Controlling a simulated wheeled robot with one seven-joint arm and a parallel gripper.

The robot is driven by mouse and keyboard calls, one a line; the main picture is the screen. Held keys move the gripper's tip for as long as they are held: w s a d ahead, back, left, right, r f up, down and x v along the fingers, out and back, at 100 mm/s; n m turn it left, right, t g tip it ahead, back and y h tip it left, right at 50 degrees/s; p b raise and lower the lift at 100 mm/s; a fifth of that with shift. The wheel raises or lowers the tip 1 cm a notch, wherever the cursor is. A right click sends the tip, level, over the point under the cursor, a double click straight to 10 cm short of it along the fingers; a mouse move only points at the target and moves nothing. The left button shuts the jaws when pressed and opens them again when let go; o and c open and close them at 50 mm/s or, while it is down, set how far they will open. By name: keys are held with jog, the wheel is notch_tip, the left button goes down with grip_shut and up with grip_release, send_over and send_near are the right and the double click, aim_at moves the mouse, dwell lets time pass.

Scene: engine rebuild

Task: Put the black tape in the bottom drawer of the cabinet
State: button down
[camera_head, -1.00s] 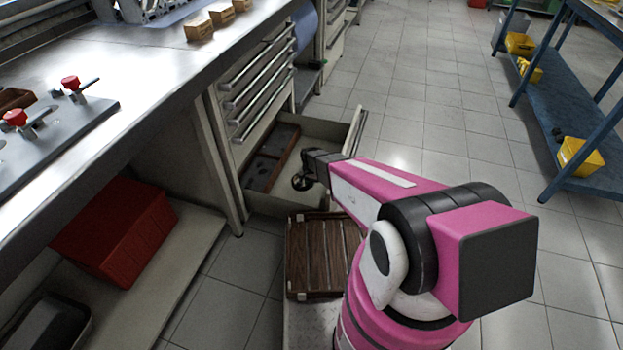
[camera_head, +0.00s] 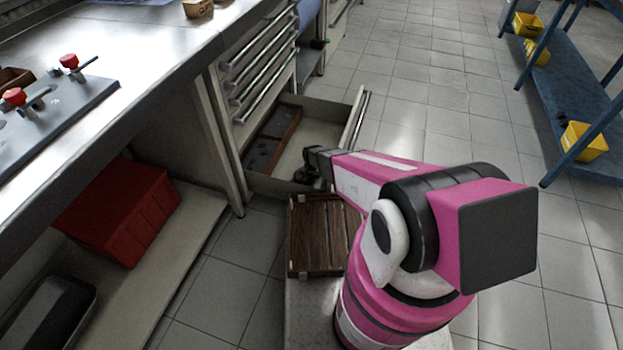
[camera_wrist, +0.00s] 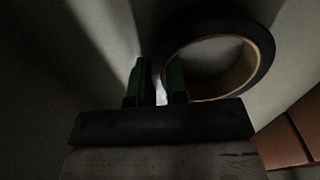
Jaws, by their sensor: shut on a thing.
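The cabinet (camera_head: 226,128) stands left of centre with its bottom drawer (camera_head: 322,131) pulled out. My gripper (camera_head: 312,172) is over the near part of that drawer, low down. In the wrist view my gripper (camera_wrist: 161,85) is shut on the black tape (camera_wrist: 262,40), a roll with a tan inner ring. The tape's lower left rim is at the fingers. In the head view the tape is a small dark shape by my gripper and hard to make out. I cannot tell whether it touches the drawer floor.
A brown divided box (camera_head: 290,124) fills the drawer's left side; bare floor lies right of it. The upper drawers are shut. A slatted wooden crate (camera_head: 321,232) stands just in front of the drawer. A red bin (camera_head: 119,211) sits under the workbench (camera_head: 140,75).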

jog(key=c, duration=1.1)
grip_release()
jog(key=shift+f, duration=0.15)
jog(key=shift+c, duration=0.2)
notch_tip(320, 180, up, 12)
jog(key=shift+r, duration=0.2)
